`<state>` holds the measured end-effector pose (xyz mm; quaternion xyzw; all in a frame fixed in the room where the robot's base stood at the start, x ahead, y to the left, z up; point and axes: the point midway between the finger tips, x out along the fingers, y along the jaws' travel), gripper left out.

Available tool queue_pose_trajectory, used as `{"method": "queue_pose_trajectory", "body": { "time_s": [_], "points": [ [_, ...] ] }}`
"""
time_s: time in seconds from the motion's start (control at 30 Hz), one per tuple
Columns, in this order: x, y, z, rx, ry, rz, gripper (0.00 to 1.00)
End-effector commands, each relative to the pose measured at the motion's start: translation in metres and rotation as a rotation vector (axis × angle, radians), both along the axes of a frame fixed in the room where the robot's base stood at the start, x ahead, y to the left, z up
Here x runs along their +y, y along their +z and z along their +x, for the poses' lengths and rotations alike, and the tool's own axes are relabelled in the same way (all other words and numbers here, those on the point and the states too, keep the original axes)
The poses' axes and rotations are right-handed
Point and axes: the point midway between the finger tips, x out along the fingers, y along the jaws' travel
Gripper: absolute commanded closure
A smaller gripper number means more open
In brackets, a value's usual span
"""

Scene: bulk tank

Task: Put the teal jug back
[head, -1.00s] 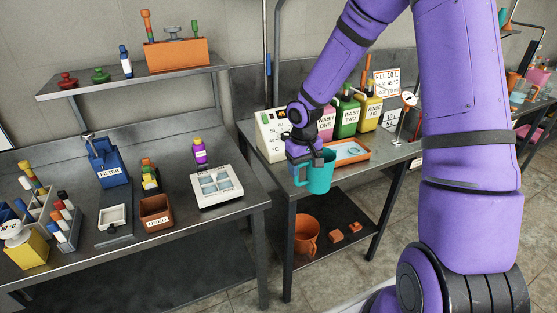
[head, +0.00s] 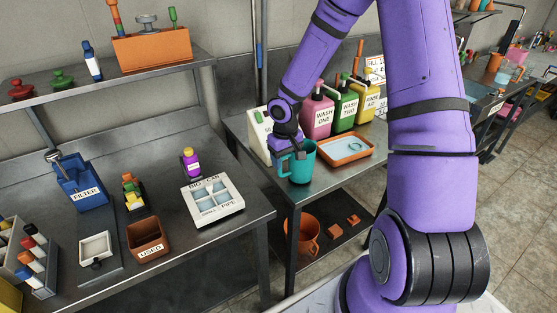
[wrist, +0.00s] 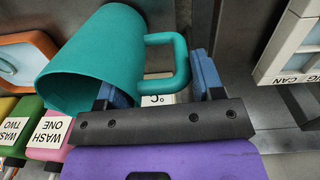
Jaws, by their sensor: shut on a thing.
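The teal jug (head: 301,166) is at the left front part of the right-hand steel bench in the head view, left of the orange tray. I cannot tell whether its base touches the bench top. My gripper (head: 286,150) is at the jug's left side, shut on its handle. In the wrist view the jug (wrist: 105,58) fills the upper left, and its handle (wrist: 180,62) passes between the blue fingers of my gripper (wrist: 155,88). The jug's inside is mostly hidden.
The orange tray (head: 371,150) lies right of the jug. Pink (head: 318,115), green (head: 346,110) and yellow (head: 369,105) wash bottles stand behind. An orange jug (head: 300,238) is on the lower shelf. The white gridded box (head: 212,218) is on the left bench.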

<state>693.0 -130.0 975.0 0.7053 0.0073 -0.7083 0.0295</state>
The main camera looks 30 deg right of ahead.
Motion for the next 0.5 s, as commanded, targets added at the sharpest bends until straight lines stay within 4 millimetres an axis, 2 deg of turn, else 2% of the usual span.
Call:
{"method": "queue_pose_trajectory", "body": {
  "time_s": [0.1, 0.47, 0.5],
  "points": [
    [-0.0075, -0.0084, -0.0015, 0.001, -0.003, 0.000, 0.84],
    [-0.0067, -0.0110, -0.0012, 0.001, -0.001, 0.000, 0.84],
    [-0.0067, -0.0112, -0.0011, 0.000, -0.002, 0.000, 0.34]
  ]
}}
